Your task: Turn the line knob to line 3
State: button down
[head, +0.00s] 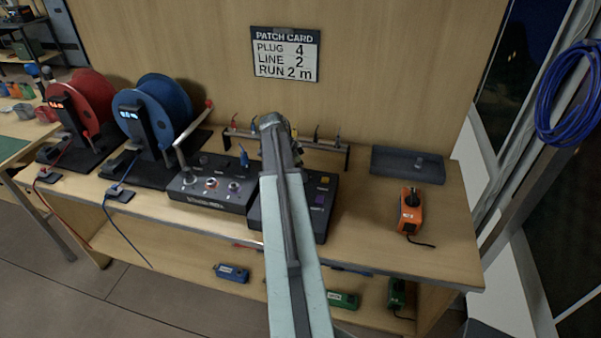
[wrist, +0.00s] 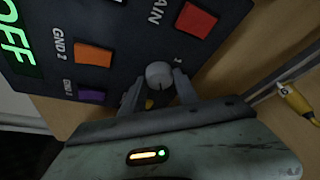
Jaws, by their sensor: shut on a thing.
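The round grey knob (wrist: 159,72) sits at the edge of a dark control panel (wrist: 125,35) in the wrist view. My gripper (wrist: 158,88) has one finger on each side of the knob and is shut on it. A small "1" shows beside the knob; the other position marks and its pointer cannot be made out. In the head view the dark panel (head: 323,207) stands on the bench behind my arm, which hides the knob and my fingers. The patch card (head: 285,54) on the wall reads plug 4, line 2, run 2 m.
A switch box (head: 208,197) stands close left of the panel. Blue (head: 168,105) and red (head: 92,100) reels stand farther left. A rack (head: 325,144) with coloured plugs is behind. An orange device (head: 410,212) and grey tray (head: 390,164) are at right.

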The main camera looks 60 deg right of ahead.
jog(key=c, duration=0.9)
grip_release()
jog(key=p+v, duration=0.7)
jog(key=shift+r, duration=0.35)
